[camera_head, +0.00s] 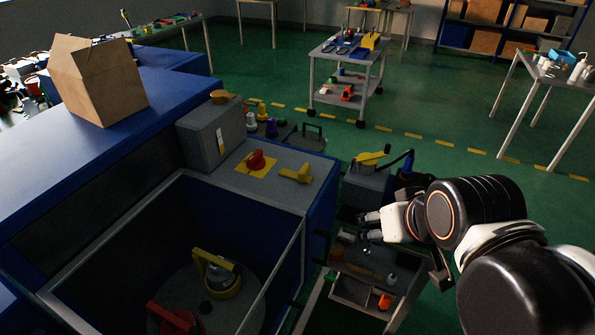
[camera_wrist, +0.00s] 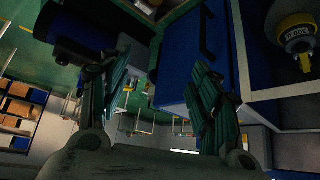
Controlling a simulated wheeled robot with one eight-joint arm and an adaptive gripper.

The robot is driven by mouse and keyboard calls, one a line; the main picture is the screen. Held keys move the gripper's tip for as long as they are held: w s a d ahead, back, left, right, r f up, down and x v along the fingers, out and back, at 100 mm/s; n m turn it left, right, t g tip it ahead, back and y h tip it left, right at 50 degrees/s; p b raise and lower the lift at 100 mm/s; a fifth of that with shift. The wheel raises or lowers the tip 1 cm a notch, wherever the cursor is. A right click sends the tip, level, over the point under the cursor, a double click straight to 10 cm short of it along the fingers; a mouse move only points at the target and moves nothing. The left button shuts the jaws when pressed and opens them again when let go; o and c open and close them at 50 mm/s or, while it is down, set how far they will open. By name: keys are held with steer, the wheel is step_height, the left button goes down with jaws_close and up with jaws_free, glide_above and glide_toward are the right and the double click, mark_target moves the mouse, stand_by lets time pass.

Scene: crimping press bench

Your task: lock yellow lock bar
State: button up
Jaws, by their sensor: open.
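Several yellow parts could be the lock bar, and I cannot tell which one it is. A yellow bar-shaped handle (camera_head: 296,173) lies on the grey top of the blue machine. A yellow lever part (camera_head: 372,157) sits on a small grey box to the right. A yellow bracket (camera_head: 215,272) stands around a round part inside the open machine bay. In the wrist view a yellow-banded round part (camera_wrist: 297,25) shows at the upper right. My gripper (camera_head: 370,226) is open and empty, right of the machine and below the small grey box, apart from all these yellow parts.
A red knob (camera_head: 256,160) on a yellow plate is beside the yellow handle. A red part (camera_head: 174,318) is in the bay. A cardboard box (camera_head: 100,85) stands on the blue top. A small cart (camera_head: 352,290) with loose items is below my gripper. Green floor lies behind.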

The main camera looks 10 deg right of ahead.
steer(key=shift+w+r, duration=0.1)
steer(key=shift+r, duration=0.1)
steer(key=c, duration=0.4)
steer(key=shift+w+a+r+m+g+p, duration=0.15)
steer(key=shift+w+r+m+p, duration=0.15)
steer(key=shift+r+m+p, duration=0.25)
steer(key=shift+w+r+m+g+p, duration=0.15)
steer(key=shift+w+r+m+p, duration=0.1)
steer(key=shift+r+m+p, duration=0.3)
jaws_close()
steer(key=w+a+r+m+g+p, duration=0.1)
steer(key=w+r+m+p, duration=0.1)
steer(key=w+m+p, duration=0.2)
steer(key=w+a+r+m+g+y+p, duration=0.1)
steer(key=w+r+m+g+p, duration=0.1)
steer(key=m+p, duration=0.5)
steer(key=w+a+r+m+g+y+p, duration=0.1)
steer(key=w+m+p, duration=0.4)
steer(key=m, duration=0.6)
steer(key=shift+w+r+g+p, duration=0.35)
steer(key=shift+r+g, duration=0.25)
steer(key=shift+r, duration=0.75)
steer(key=shift+a, duration=0.1)
